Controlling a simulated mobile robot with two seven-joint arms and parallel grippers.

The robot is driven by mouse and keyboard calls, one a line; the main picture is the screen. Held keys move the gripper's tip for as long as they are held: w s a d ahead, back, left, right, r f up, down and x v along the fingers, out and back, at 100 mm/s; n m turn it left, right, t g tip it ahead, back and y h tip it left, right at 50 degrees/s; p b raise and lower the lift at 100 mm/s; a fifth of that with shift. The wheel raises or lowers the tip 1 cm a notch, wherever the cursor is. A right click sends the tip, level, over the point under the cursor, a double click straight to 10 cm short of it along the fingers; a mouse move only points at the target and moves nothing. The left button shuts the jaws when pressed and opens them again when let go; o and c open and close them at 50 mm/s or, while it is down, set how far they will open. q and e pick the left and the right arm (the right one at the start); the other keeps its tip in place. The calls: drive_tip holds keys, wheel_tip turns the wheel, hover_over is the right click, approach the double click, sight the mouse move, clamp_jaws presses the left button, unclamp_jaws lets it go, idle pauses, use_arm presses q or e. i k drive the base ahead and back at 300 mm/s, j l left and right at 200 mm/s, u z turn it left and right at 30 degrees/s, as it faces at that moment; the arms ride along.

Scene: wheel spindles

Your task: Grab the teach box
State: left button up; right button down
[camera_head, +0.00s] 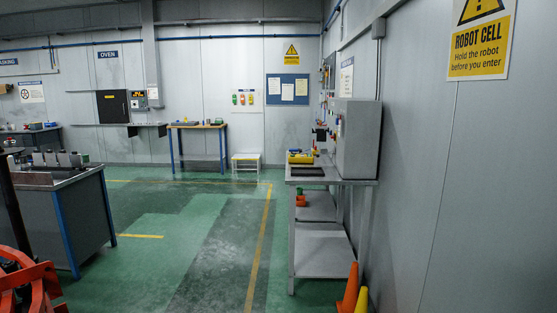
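A yellow box-like object (300,157) lies on top of the grey metal bench (334,182) against the right wall, across the floor from me. It may be the teach box, but it is too small here to be certain. Small dark and red items show just above and behind it, near the wall. Neither of my grippers can be made out in the head view.
A grey cabinet (358,140) stands on the bench. Orange and yellow cones (349,290) stand in front of it. A workbench (75,205) and a red-orange frame (30,283) are on the left. Green floor (205,245) between them is clear.

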sight(308, 158)
drive_tip(key=u, duration=0.35)
drive_tip(key=i+u, duration=0.25)
drive_tip(key=i, duration=7.05)
